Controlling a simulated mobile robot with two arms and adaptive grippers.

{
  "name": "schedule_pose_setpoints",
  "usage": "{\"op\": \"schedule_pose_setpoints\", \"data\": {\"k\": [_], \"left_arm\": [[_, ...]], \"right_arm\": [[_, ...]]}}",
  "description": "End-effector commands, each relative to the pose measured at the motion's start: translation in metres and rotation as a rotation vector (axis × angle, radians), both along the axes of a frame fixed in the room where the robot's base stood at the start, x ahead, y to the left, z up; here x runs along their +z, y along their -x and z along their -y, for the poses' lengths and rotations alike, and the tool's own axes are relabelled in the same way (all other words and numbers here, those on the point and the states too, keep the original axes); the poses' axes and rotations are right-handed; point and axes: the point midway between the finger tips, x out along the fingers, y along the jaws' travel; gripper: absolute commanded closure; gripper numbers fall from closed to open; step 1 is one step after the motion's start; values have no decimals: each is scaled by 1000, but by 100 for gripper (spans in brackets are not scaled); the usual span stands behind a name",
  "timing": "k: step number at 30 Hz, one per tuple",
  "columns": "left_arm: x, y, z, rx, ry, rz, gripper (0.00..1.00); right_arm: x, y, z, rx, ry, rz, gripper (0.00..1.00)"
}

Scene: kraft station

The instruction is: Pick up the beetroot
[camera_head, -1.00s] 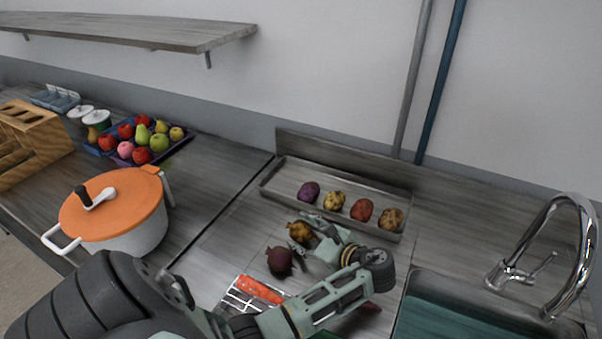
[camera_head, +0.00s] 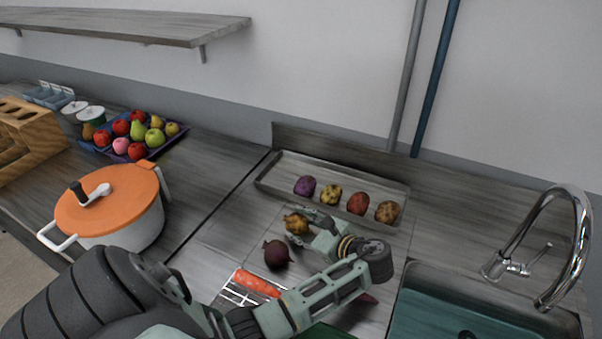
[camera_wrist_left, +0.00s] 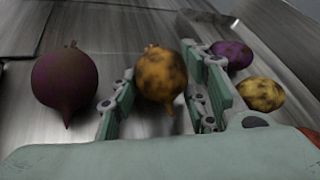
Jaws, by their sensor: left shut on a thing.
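A mottled yellow-brown beetroot (camera_head: 296,223) with a short stem and a thin root is between the fingers of my left gripper (camera_head: 298,227). In the left wrist view the beetroot (camera_wrist_left: 161,73) sits between the two finger pads, and my left gripper (camera_wrist_left: 160,98) is shut on it. I cannot tell whether it is clear of the counter. A dark purple beetroot (camera_head: 276,254) lies on the counter just in front of the gripper; it also shows at the left of the left wrist view (camera_wrist_left: 64,80). My right gripper is not in view.
A metal tray (camera_head: 270,180) behind the gripper holds several potatoes. A carrot (camera_head: 257,284) lies on a wire rack, partly behind my arm. An orange-lidded pot (camera_head: 108,200) and a fruit tray (camera_head: 160,151) stand left. A sink (camera_head: 425,310) with a tap is right.

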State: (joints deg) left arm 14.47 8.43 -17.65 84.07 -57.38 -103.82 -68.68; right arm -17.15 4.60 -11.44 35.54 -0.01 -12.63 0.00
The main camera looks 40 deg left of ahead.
Motion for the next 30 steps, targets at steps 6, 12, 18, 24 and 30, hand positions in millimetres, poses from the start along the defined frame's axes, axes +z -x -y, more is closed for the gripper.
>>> {"op": "schedule_pose_setpoints", "data": {"k": [6, 12, 18, 24, 30], "left_arm": [[35, -1, -1, 1, 0, 9, 86], [60, 2, 46, -3, 3, 7, 86], [84, 7, 85, -1, 7, 4, 86], [98, 9, 108, 0, 2, 2, 86], [104, 10, 116, 1, -1, 3, 86]], "right_arm": [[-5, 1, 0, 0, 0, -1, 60], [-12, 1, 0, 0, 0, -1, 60], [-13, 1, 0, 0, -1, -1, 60], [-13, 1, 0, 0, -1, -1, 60], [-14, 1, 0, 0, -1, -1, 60]]}}
